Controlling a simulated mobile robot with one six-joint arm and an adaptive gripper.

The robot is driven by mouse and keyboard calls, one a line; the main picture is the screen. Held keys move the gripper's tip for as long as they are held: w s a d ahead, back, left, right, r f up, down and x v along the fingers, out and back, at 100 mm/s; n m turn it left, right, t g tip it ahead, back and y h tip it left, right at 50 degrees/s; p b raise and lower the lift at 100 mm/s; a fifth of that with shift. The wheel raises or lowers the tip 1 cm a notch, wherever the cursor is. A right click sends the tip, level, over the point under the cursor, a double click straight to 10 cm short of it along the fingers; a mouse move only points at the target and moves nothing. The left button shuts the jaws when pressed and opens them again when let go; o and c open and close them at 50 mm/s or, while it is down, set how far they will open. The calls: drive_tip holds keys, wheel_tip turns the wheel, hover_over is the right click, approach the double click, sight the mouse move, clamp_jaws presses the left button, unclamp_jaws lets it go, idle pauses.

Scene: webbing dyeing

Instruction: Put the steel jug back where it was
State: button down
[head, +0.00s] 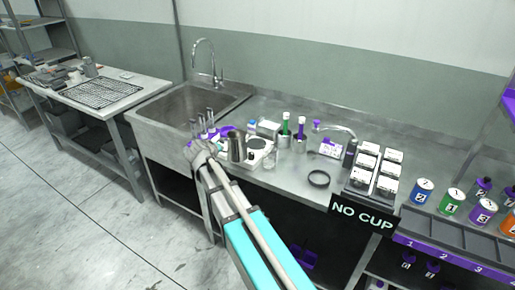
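A steel jug (237,147) shows near the front edge of the steel counter, just right of my gripper. It looks upright, in front of or at the left edge of a small white device (259,144). I cannot tell whether it rests there or is held slightly above. My gripper (206,146) is at the far end of my arm, close to the jug's left side. Its fingers are small and partly hidden by the wrist, so their opening and any contact with the jug are unclear.
A sink (190,104) with a tall tap lies to the left. Several metal-topped tubes (209,116) stand behind my gripper. A glass beaker (282,140), green-capped (285,122) items, a black ring (319,179) and white boxes (386,172) are to the right. Bare counter lies around the ring.

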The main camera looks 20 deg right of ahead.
drive_tip(key=s+a+n+t+y, duration=0.2)
drive_tip(key=s+n+y, duration=0.5)
drive_tip(key=s, duration=0.4)
drive_tip(key=shift+s+a, duration=0.2)
drive_tip(key=shift+s, duration=0.2)
drive_tip(key=shift+s, duration=0.15)
idle(0.4)
